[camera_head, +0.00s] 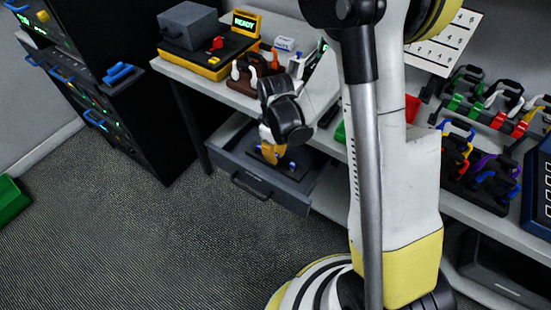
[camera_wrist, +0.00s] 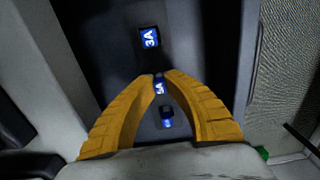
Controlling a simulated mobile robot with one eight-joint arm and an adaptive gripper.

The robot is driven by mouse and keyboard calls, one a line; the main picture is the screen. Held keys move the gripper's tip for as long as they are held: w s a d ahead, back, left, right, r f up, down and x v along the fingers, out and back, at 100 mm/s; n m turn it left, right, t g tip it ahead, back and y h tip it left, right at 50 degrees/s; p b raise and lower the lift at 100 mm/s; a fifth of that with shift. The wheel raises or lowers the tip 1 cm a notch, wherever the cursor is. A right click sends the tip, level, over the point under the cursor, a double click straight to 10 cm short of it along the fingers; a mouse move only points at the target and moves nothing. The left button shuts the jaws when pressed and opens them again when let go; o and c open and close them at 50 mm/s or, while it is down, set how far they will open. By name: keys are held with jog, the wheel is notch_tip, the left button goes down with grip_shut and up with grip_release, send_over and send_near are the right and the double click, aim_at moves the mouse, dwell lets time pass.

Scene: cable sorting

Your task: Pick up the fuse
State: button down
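My gripper (camera_wrist: 163,76) has two yellow ribbed fingers that reach down into an open grey drawer (camera_head: 243,178). In the wrist view the fingertips come close together on both sides of a small fuse with a blue 5A label (camera_wrist: 159,88) and appear to touch it. A fuse labelled 3A (camera_wrist: 150,38) lies beyond the fingertips. Another dark fuse with a blue label (camera_wrist: 167,120) shows between the fingers, nearer the palm. In the head view my gripper (camera_head: 270,158) is low in the drawer, and a blue bit of a fuse (camera_head: 291,164) shows to its right.
The drawer walls stand close around my gripper. Above is the white bench (camera_head: 222,88) with a yellow-black device (camera_head: 212,58) showing READY. Cable connectors (camera_head: 470,165) fill racks at right. A black cabinet (camera_head: 125,100) stands at left; the carpet before the drawer is free.

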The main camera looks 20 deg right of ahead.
aim_at(276, 155)
notch_tip(276, 155, up, 13)
jog(key=p, duration=0.6)
jog(key=shift+p, duration=0.35)
